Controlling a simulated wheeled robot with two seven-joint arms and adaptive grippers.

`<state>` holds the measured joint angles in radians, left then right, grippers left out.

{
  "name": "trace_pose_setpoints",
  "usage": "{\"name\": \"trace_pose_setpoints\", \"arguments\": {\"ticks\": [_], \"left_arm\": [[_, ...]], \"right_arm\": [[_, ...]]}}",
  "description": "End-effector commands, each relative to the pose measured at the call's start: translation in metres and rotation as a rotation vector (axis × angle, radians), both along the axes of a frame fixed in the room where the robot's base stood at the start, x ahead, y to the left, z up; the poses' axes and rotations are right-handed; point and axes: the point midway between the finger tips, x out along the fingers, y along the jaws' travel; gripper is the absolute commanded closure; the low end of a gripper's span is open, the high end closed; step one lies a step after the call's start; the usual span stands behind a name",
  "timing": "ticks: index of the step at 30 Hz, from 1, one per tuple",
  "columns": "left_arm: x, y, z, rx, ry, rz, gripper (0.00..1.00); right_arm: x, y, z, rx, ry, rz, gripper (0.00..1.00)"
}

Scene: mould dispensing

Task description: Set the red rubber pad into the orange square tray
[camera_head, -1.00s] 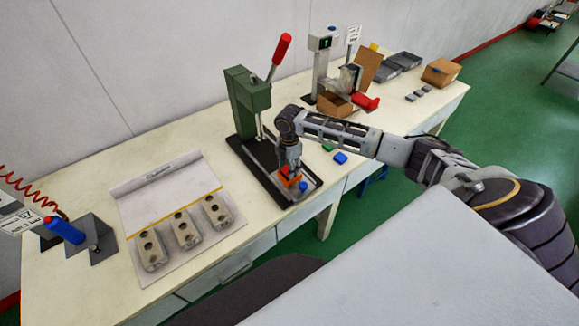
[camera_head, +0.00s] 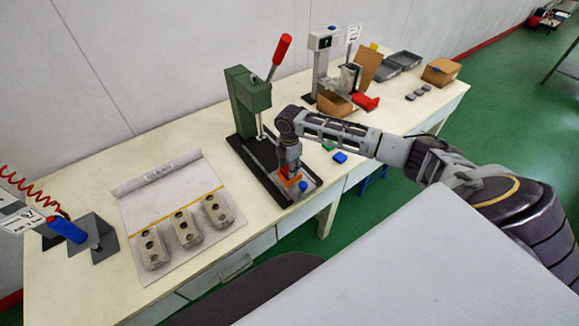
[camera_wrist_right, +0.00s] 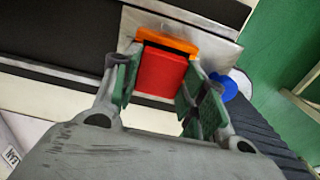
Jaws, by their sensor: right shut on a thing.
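My right gripper (camera_head: 290,172) points down over the front of the green press base. In the right wrist view, this gripper (camera_wrist_right: 158,78) is shut on the red rubber pad (camera_wrist_right: 162,72), with a green-padded finger on each side. The orange square tray (camera_wrist_right: 150,37) lies just beyond the pad on a pale metal plate (camera_wrist_right: 222,50). The pad overlaps the tray in that view, and I cannot tell whether they touch. The orange tray also shows in the head view (camera_head: 291,182), partly hidden by the gripper. My left gripper is out of view.
The green press (camera_head: 247,100) with a red-handled lever stands behind the gripper. A blue knob (camera_head: 303,186) sits right beside the tray. Green and blue blocks (camera_head: 339,157) lie to the right. Several grey moulds (camera_head: 185,229) lie on a sheet at the left.

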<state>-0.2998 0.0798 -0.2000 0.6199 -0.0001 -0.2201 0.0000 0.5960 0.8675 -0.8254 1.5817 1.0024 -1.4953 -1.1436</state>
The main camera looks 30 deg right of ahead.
Motion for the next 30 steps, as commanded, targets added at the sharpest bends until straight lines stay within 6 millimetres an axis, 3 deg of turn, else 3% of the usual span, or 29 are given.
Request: {"name": "trace_pose_setpoints", "arguments": {"ticks": [30], "left_arm": [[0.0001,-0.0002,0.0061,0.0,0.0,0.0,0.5]], "right_arm": [[0.0,-0.0001,-0.0068,0.0,0.0,0.0,0.81]]}}
